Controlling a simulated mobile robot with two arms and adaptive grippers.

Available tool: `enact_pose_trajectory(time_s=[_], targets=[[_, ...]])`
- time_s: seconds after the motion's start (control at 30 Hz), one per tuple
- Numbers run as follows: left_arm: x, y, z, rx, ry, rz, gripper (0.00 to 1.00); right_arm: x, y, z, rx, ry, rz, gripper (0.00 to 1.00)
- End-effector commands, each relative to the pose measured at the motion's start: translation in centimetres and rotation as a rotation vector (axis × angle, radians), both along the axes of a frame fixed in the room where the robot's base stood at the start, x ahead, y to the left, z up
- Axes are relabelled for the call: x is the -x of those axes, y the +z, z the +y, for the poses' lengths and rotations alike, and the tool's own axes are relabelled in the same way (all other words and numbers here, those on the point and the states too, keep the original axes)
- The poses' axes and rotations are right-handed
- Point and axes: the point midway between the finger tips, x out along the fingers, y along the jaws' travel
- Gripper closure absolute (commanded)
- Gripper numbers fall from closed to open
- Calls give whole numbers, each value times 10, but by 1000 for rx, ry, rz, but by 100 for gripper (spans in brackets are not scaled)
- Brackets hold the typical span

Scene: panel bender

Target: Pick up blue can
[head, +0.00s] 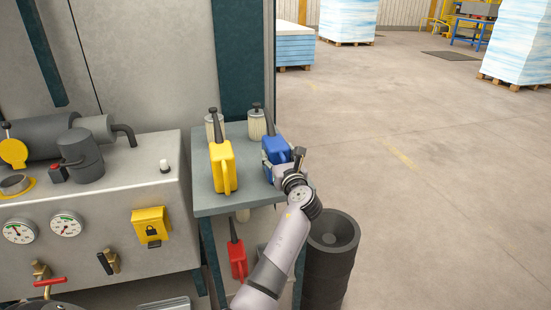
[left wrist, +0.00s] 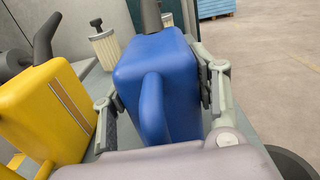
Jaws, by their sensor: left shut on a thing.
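The blue can (head: 276,147) is at the right side of the small grey-green table (head: 214,200), with its dark spout pointing up. My left gripper (head: 290,166) is at the can's near side and partly hides it. In the left wrist view the blue can (left wrist: 172,72) stands between the two fingers of my left gripper (left wrist: 158,105), one on each side, and they are shut on it. I cannot tell whether its base touches the table. My right gripper is not in view.
A yellow can (head: 222,167) stands to the left on the same table, with pale filter cartridges (head: 257,124) behind. A red can (head: 238,258) sits lower down. A dark ribbed cylinder (head: 333,245) stands right of the table. Open floor (head: 440,180) lies to the right.

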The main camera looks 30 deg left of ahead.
Motion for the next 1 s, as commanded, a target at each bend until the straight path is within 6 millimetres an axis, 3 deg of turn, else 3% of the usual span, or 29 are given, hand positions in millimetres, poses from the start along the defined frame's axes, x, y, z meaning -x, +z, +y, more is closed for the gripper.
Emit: enact_pose_trajectory(time_s=[0.33,0.67,0.87,1.0], targets=[[0,0,0,1,0,1,90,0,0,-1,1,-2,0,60],[0,6,0,-2,-1,-4,90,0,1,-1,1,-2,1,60],[0,29,0,-1,0,-8,90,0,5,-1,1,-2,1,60],[0,61,0,-3,0,-10,90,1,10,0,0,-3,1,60]])
